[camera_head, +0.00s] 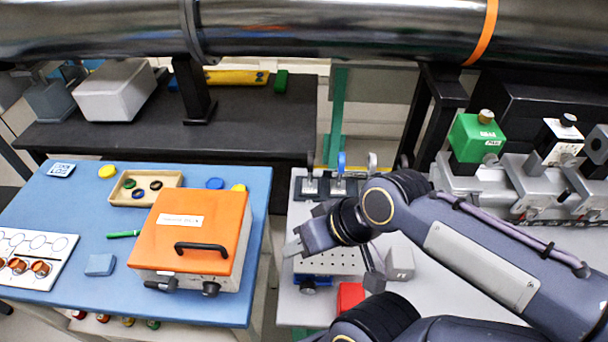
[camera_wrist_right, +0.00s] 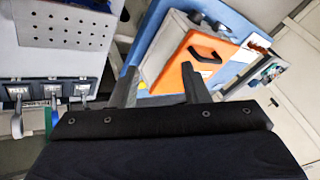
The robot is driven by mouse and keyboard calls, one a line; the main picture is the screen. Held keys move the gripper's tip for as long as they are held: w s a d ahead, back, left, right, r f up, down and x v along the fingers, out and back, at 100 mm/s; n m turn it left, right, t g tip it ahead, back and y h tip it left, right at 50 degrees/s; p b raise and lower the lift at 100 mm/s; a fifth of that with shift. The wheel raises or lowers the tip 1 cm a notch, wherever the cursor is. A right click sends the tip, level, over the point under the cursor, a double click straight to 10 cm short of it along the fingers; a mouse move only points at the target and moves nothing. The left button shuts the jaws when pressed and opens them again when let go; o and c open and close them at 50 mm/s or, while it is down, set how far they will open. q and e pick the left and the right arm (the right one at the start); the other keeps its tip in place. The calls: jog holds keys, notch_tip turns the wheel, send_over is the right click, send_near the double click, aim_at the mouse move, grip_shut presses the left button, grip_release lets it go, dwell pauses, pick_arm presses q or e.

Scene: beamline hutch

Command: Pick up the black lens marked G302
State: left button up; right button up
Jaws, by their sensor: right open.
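No marking G302 can be read in either view. Three upright lens holders with dark bases (camera_head: 310,187) stand on the grey table; one lens is blue (camera_head: 342,162), and the leftmost looks dark. The holders also show in the right wrist view (camera_wrist_right: 48,92), at left, with labels too small to read. A wooden tray (camera_head: 172,198) on the blue table holds small rings, one of them dark (camera_head: 155,185). My left gripper is not seen.
An orange-lidded box (camera_head: 190,232) with a black handle stands on the blue table (camera_head: 60,205). A perforated plate (camera_head: 330,262), a red block (camera_head: 350,296) and a grey block (camera_head: 399,263) lie near my right arm. A metal pipe (camera_head: 330,25) crosses the top. A gap separates the tables.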

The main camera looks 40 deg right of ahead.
jog(key=m+g+h+p, duration=0.1)
jog(key=m+g+h, duration=0.1)
jog(key=m+h, duration=0.4)
send_over(311, 156)
jog(key=s+a, duration=0.2)
jog(key=a, duration=0.1)
notch_tip(311, 156, down, 7)
jog(key=f, duration=0.1)
jog(key=w+d+f, duration=0.1)
jog(key=f, duration=0.1)
jog(key=shift+w+d+h+b, duration=0.25)
jog(key=shift+d+h+b, duration=0.05)
jog(key=shift+d, duration=0.1)
jog(key=x, duration=0.5)
jog(key=shift+s+f+b, duration=0.1)
jog(key=shift+s+b, duration=0.2)
jog(key=shift+b, duration=0.1)
jog(key=shift+w+d+f, duration=0.2)
jog(key=shift+f, duration=0.1)
jog(key=shift+s+r, duration=0.1)
jog(key=shift+c, duration=0.5)
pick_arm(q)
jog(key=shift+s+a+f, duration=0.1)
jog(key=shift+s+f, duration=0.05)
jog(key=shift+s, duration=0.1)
pick_arm(e)
grip_shut()
